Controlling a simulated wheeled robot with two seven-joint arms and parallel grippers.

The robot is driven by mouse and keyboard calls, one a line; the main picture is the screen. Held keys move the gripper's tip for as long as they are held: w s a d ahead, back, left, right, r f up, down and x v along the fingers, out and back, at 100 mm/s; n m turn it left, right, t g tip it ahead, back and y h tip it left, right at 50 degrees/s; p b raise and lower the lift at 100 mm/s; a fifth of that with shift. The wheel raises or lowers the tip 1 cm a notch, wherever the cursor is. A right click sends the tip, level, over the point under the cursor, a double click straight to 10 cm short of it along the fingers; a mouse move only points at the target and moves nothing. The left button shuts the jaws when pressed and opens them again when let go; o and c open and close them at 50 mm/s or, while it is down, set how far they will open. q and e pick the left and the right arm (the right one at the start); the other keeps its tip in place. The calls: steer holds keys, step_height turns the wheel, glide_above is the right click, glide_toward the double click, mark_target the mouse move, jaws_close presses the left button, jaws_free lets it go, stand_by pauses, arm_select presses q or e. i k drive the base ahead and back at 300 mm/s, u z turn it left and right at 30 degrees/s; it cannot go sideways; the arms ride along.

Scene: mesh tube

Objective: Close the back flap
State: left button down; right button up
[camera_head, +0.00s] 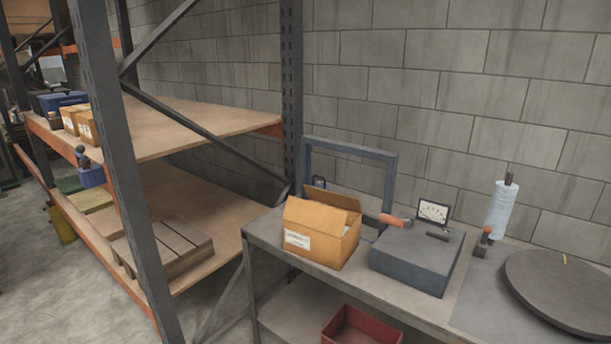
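An orange-brown cardboard box (342,246) with a white label on its front stands upright on the left part of the grey workbench (268,229). Its back flap (334,198) stands raised along the far side. A nearer flap (307,216) also stands up and tilts above the labelled front, partly hiding the opening. I cannot see inside the box. Neither of my grippers is in view, and nothing touches the box from above.
A dark grey block (413,260) with an orange-handled tool stands right of the box. A blue frame (350,148) rises behind it. A round dark plate (562,288) lies at right. A red bin (360,328) is below. Shelving (122,170) fills the left.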

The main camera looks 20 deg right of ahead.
mark_target(337, 200)
steer(key=z, duration=0.5)
steer(key=i, duration=0.85)
steer(key=z, duration=0.95)
